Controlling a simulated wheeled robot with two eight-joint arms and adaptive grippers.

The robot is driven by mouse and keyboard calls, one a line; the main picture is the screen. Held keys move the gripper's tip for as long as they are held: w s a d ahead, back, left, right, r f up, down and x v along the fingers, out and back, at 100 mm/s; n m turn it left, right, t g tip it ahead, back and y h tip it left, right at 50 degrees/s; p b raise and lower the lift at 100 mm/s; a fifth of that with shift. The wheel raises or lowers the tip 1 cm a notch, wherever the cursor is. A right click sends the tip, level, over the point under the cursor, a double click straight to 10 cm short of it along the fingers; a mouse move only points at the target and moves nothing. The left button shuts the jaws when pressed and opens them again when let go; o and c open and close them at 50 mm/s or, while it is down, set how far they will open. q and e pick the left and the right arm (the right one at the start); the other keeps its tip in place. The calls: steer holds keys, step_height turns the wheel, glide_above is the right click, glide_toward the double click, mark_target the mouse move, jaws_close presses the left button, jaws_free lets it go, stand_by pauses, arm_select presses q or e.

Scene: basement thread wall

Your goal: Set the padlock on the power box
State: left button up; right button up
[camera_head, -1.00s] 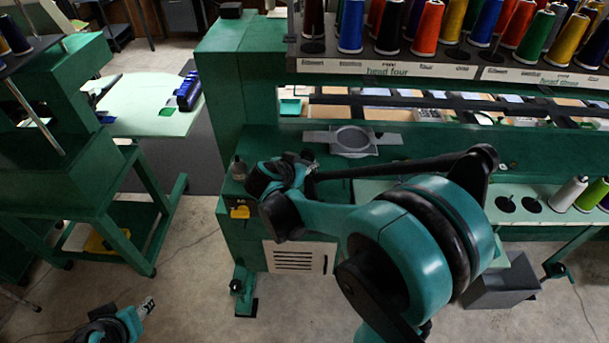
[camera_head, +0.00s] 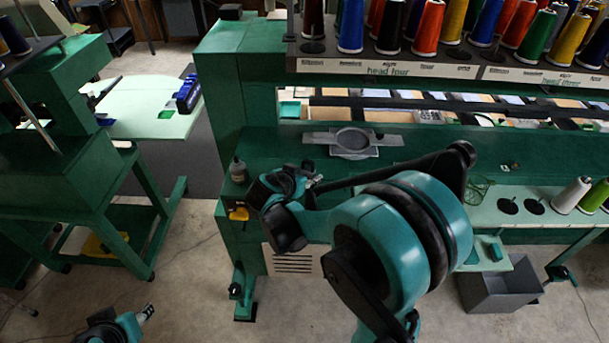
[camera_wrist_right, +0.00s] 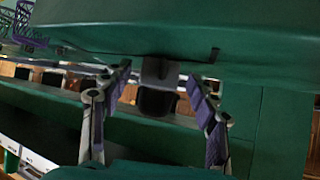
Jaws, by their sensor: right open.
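A small dark box with a yellow part (camera_head: 238,214) is on the green machine's left end, and looks like the power box. I cannot make out a padlock for sure in either view. My right gripper (camera_head: 312,178) is over the left part of the machine, above and right of that box. In the right wrist view its two fingers (camera_wrist_right: 155,85) are spread, with nothing held between them. A dark grey piece (camera_wrist_right: 158,72) shows beyond the gap; I cannot tell what it is. My left gripper (camera_head: 147,312) is low at the left, too small to read.
A small bottle (camera_head: 238,170) stands on the machine's left end, close to my right gripper. A grey hoop plate (camera_head: 352,142) lies behind it. Thread cones (camera_head: 428,28) line the top. A wire basket (camera_head: 480,188) and a grey bin (camera_head: 500,287) are at the right.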

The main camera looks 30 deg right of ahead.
steer(key=shift+r, duration=0.2)
steer(key=p+v, duration=0.3)
steer(key=v, duration=0.9)
steer(key=s+a+n+y, duration=0.3)
steer(key=s+n+y, duration=0.1)
steer(key=s+n, duration=0.1)
steer(key=s+a+f+n+y, duration=0.1)
steer(key=s+a+n+y, duration=0.2)
steer(key=s+n+y, duration=0.2)
steer(key=s, duration=0.3)
steer(key=shift+a+f+n+t, duration=0.3)
steer(key=shift+n, duration=0.1)
step_height(320, 180, down, 7)
steer(key=b, duration=0.7)
steer(key=shift+f, duration=0.2)
